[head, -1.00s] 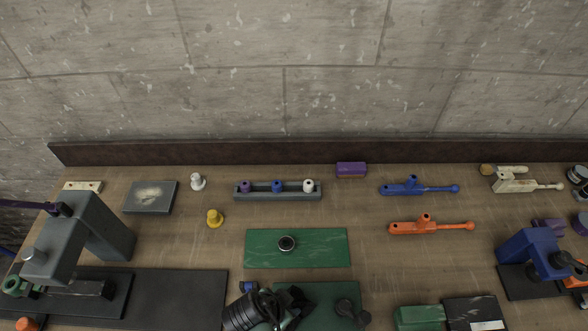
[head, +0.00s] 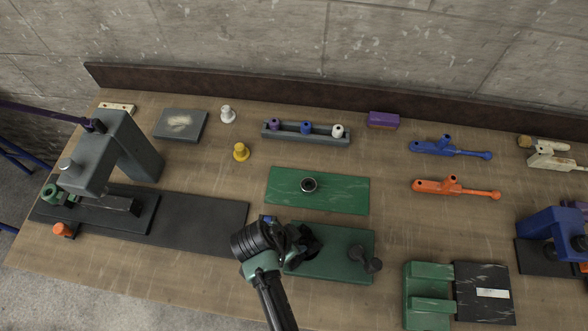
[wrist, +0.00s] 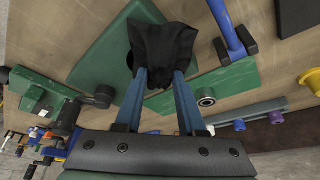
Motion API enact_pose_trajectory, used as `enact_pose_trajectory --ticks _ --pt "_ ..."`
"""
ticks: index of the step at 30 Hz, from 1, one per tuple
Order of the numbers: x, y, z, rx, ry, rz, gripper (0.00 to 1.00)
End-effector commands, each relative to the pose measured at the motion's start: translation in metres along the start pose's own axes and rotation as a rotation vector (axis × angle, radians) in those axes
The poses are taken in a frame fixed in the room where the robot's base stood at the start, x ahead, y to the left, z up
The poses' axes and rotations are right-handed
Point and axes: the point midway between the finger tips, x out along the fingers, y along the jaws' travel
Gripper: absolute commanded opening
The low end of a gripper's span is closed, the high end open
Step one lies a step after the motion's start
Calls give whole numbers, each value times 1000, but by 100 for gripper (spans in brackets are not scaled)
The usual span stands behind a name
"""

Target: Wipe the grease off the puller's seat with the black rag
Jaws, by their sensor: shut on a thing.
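My gripper (head: 303,243) is shut on the black rag (wrist: 162,48), which hangs bunched between the blue fingers in the wrist view. In the head view the rag (head: 309,244) is a dark lump over the left part of the front green plate (head: 335,267); I cannot tell if it touches. A dark knobbed part (head: 362,256) is at that plate's right side. A blue tool (wrist: 228,28) lies beside the plate, mostly hidden by my arm in the head view. I cannot tell which part is the puller's seat. No grease shows clearly beneath the rag.
A grey press frame (head: 105,160) stands left; a blue one (head: 553,235) stands right. A grey plate (head: 164,130) bears a pale smear. A slotted green block (head: 429,290) is front right. Bare wood lies between them.

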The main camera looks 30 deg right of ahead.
Motion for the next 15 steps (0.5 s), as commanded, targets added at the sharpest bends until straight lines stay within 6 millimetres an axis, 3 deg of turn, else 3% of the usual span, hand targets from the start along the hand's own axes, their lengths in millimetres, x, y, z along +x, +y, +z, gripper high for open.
enact_pose_trajectory --ticks 15 --pt "7 20 -17 2 -1 4 0"
